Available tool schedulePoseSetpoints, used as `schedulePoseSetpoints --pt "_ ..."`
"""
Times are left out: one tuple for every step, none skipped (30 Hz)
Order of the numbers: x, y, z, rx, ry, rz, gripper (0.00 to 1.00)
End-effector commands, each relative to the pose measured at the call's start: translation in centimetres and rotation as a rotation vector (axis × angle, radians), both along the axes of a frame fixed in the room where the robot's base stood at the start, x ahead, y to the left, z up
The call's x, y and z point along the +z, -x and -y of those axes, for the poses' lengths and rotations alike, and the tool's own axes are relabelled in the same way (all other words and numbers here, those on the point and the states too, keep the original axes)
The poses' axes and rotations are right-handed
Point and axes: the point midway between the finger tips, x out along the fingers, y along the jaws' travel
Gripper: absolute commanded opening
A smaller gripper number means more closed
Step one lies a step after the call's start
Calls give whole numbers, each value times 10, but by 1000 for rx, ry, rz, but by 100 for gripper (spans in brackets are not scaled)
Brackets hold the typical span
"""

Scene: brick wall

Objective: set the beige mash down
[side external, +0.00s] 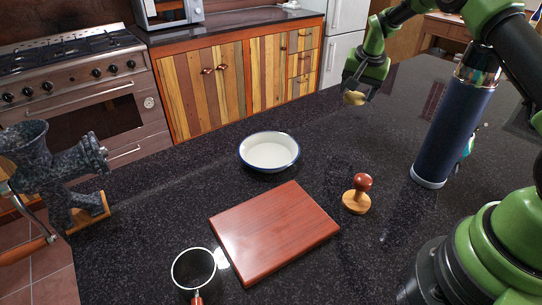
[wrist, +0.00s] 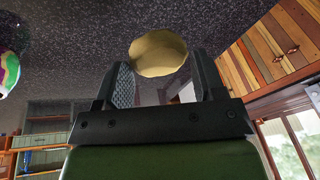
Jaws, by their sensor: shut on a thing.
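The beige mash (side external: 355,98) is a small, rounded, yellowish lump. My gripper (side external: 359,88) is shut on it and holds it above the dark speckled counter, at the upper right in the side view. In the wrist view the mash (wrist: 158,53) sits between the tips of the two fingers, and my gripper (wrist: 158,80) is seen from behind it. The gap between the mash and the counter is hard to judge.
A white bowl (side external: 269,151), a red-brown board (side external: 274,232), a wooden tamper (side external: 358,194), a strainer (side external: 194,268) and a grinder (side external: 60,170) stand on the counter (side external: 180,185). A tall blue flask (side external: 452,125) stands right of my gripper. Counter between bowl and flask is mostly clear.

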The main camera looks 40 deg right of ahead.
Motion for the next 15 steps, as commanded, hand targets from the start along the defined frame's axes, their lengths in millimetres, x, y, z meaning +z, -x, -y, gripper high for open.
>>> schedulePoseSetpoints --pt "0 -14 -29 67 1 0 50" --pt "1 -20 -46 101 0 0 50" --pt "1 -27 -67 148 1 0 50" --pt "1 -32 -83 182 0 1 50" --pt "1 -36 -99 216 1 1 50" --pt "2 -41 -120 259 2 1 50" --pt "2 -43 -135 290 2 1 50" --pt "2 -45 -149 318 1 1 50" --pt "2 -47 -166 353 1 2 50" --pt "2 -48 -178 376 0 2 50" --pt "3 -49 -189 398 1 1 50" --pt "3 -49 -201 423 1 2 50" --pt "3 -49 -210 440 0 2 50" --pt "3 -49 -217 454 0 2 50" --pt "3 -48 -224 469 0 2 50"
